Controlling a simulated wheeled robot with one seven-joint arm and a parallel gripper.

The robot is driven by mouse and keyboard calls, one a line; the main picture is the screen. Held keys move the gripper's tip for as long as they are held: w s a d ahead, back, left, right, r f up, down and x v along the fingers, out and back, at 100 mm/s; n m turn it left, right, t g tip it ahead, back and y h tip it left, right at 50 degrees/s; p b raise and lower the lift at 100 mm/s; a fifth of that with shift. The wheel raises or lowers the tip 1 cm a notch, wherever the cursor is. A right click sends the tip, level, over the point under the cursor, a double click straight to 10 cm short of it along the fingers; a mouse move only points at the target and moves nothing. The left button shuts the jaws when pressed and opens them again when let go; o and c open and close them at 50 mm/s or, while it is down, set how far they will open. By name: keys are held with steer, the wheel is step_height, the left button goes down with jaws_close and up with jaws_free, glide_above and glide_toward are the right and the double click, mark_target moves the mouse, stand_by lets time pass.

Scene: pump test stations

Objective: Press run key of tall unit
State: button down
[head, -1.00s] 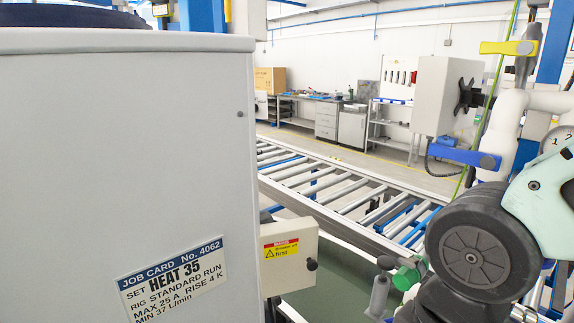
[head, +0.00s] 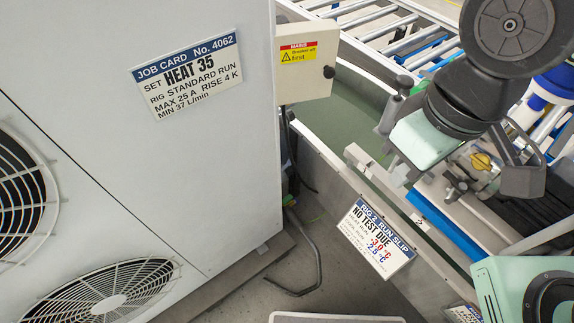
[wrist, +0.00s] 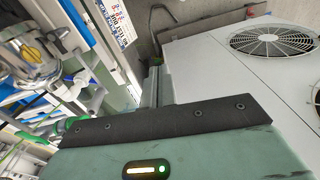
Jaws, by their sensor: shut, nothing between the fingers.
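A tall white cabinet (head: 225,150) with round fan grilles fills the left of the head view; I take it to be the tall unit. It carries a job card (head: 188,75), No. 4062, reading "SET HEAT 35", "RIG STANDARD RUN". No run key shows on its visible faces. Its fan side also shows at the right of the wrist view (wrist: 220,75). My gripper (wrist: 156,76) is shut and empty, its grey fingers over the gap beside the cabinet, touching nothing that I can make out. In the head view my arm is at the right, apart from the cabinet.
A small box with a warning label (head: 305,62) and dark knob sticks out beside the cabinet. A run slip (head: 376,237) reading "NO TEST DUE" hangs on the rig edge. A roller conveyor (head: 390,35) lies behind.

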steer(key=w+a+f+m+t+y+b, duration=0.2)
steer(key=w+a+f+b, duration=0.1)
steer(key=w+f+b, duration=0.55)
steer(key=w+a+f+m+t+y+b, duration=0.25)
steer(key=w+f+b, duration=0.25)
steer(key=f+b, duration=0.7)
steer(key=w+a+f+m+t+y+b, duration=0.1)
steer(key=w+a+f+m+y+b, duration=0.15)
steer(key=w+f+b, duration=0.8)
step_height(320, 180, down, 26)
steer(key=w+a+m+t+y+b, duration=0.1)
steer(key=m+t+y+b, duration=0.3)
steer(key=b, duration=1.6)
steer(key=shift+w+a+f+m+t+y+b, duration=0.15)
steer(key=shift+w+f+m+t+y+b, duration=0.3)
steer(key=shift+m+y, duration=1.1)
steer(key=shift+w+a+r+m+h, duration=0.1)
steer(key=shift+w+r+m+h, duration=0.05)
steer(key=shift+r+m+h, duration=0.1)
steer(key=b+x, duration=0.3)
steer(key=x, duration=0.6)
steer(key=shift+w+a+b, duration=0.15)
steer(key=shift+a+b, duration=0.2)
steer(key=shift+a, duration=0.05)
